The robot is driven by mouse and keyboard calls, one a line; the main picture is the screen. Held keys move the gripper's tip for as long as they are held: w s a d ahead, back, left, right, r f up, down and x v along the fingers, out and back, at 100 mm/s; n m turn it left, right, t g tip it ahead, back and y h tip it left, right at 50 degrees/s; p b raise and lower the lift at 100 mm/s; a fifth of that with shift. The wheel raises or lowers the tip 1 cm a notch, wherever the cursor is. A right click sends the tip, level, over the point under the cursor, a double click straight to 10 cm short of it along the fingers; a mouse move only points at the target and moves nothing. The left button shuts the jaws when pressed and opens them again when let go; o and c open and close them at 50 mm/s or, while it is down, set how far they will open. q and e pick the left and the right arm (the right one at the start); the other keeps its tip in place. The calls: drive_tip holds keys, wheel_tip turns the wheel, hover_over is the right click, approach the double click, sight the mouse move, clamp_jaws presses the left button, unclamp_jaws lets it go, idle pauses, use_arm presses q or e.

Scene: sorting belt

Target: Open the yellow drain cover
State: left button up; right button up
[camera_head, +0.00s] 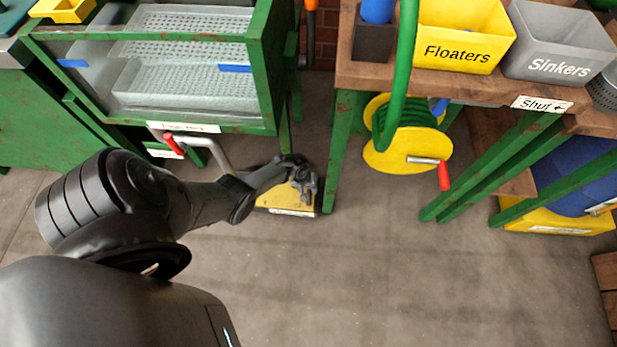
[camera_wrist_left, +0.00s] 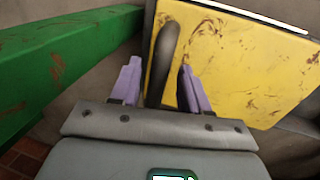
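The yellow drain cover (camera_head: 272,200) lies low by the floor, below the right end of the green-framed sieve stand. It has a pale label strip on its front edge, and my left gripper (camera_head: 303,180) hides part of it. In the left wrist view the scuffed yellow cover (camera_wrist_left: 245,65) fills the upper right. Its dark curved handle (camera_wrist_left: 168,50) rises between the two purple fingers of my left gripper (camera_wrist_left: 158,85). The fingers are apart, with small gaps visible on both sides of the handle. My right gripper is not in view.
The green sieve stand (camera_head: 265,60) and a green bench leg (camera_head: 340,150) stand close on either side. A grey lever with a red grip (camera_head: 173,144) is near my left forearm. A yellow hose reel (camera_head: 400,155) is to the right. The front floor is clear.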

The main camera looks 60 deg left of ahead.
use_arm(q)
drive_tip(key=shift+a+r, duration=0.1)
drive_tip(key=shift+r+p, duration=0.25)
drive_tip(key=shift+p, duration=0.05)
wheel_tip(320, 180, up, 10)
drive_tip(key=s+a+p, duration=0.1)
drive_tip(key=p, duration=0.8)
drive_tip(key=shift+s, duration=0.4)
